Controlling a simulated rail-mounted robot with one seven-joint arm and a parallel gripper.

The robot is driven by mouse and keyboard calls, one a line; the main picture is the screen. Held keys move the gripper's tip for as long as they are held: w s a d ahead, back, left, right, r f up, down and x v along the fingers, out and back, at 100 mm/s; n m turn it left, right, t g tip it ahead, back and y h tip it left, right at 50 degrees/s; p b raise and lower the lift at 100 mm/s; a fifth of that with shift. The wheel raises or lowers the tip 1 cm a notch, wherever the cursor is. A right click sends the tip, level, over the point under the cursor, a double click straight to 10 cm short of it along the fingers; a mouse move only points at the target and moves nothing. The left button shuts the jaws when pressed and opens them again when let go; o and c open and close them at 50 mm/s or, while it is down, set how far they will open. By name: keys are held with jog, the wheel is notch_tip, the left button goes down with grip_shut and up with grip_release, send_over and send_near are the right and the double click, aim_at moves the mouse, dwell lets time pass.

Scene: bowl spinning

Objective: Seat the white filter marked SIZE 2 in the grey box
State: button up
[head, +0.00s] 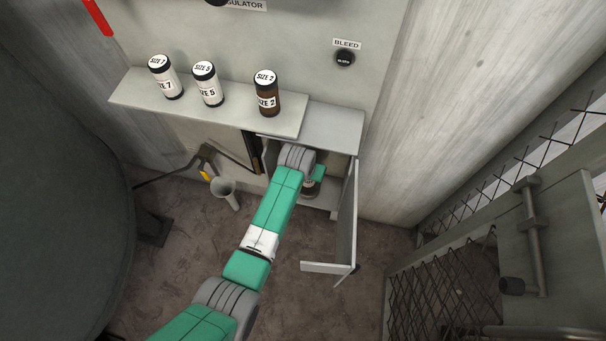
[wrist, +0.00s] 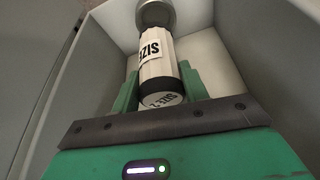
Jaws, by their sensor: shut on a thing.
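The white filter (wrist: 157,66) has black bands, and its cap reads SIZE 2. In the wrist view it stands between the two green fingers of my gripper (wrist: 160,84), which is shut on it. Its far end meets a round metal fitting (wrist: 155,15) on the box's inside; I cannot tell whether it is fully seated. In the head view my gripper (head: 318,174) is inside the grey box (head: 332,131), through its open front. The filter is mostly hidden there by my arm.
The box door (head: 347,222) hangs open to the right of my arm. The shelf (head: 205,104) above left carries a white SIZE 7 filter (head: 165,78), a white SIZE 5 filter (head: 208,85) and a brown SIZE 2 filter (head: 267,93). A grey funnel-like cup (head: 225,191) is left of my arm.

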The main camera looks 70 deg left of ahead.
jog(key=shift+w+a+r, duration=0.15)
jog(key=shift+a+r, duration=0.05)
jog(key=shift+r, duration=0.2)
jog(key=shift+f+b, duration=0.45)
jog(key=shift+b, duration=0.05)
jog(key=b+x, duration=0.3)
jog(key=shift+f, duration=0.15)
jog(key=shift+s+d+f+b, duration=0.1)
jog(key=shift+f+b, duration=0.5)
jog(key=shift+f, duration=0.25)
jog(key=shift+s+d+f+b, duration=0.1)
jog(key=shift+s+f+b, duration=0.05)
jog(key=shift+f+b, duration=0.55)
jog(key=shift+f, duration=0.5)
jog(key=o, duration=1.1)
